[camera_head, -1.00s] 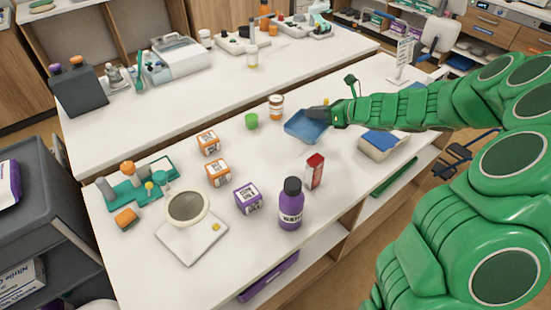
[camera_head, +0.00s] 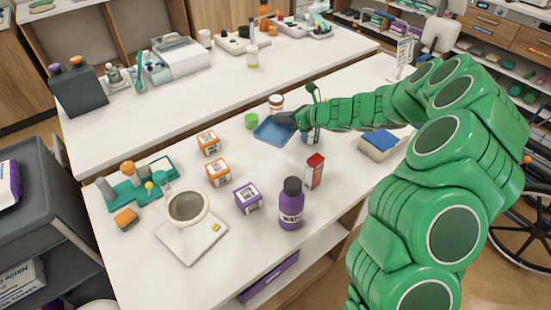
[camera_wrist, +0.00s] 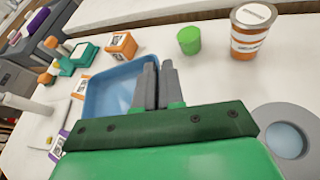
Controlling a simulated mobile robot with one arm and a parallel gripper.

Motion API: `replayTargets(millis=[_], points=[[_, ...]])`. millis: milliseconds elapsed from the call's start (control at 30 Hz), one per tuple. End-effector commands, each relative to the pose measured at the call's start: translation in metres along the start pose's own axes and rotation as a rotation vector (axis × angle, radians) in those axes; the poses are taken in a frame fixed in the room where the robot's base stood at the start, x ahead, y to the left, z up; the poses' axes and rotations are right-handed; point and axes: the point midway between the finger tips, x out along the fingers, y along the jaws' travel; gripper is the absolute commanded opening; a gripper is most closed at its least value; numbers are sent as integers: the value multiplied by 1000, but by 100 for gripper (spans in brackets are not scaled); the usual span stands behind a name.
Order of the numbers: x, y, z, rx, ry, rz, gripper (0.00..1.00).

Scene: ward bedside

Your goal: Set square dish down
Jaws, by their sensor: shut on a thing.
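The blue square dish (camera_head: 268,134) is near the back of the white table, just in front of the green cup. It also shows in the wrist view (camera_wrist: 108,88), to the left of the jaws. My gripper (camera_head: 290,118) is shut on the dish's right edge; in the wrist view the grey fingers (camera_wrist: 153,84) close over its rim. The dish looks about level. Whether its base touches the tabletop or hangs a little above it I cannot tell.
A green cup (camera_head: 252,120) and an orange-labelled jar (camera_head: 276,102) stand close behind the dish. Orange boxes (camera_head: 218,172) stand to its left, a red box (camera_head: 315,170) and a purple bottle (camera_head: 291,205) nearer. The white tabletop (camera_head: 270,165) is clear in front of the dish.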

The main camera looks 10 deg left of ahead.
Motion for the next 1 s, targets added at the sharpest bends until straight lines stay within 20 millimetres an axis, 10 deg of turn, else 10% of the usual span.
replayTargets(millis=[1000], points=[[38, -17, -88, 2, 1, 3, 0]])
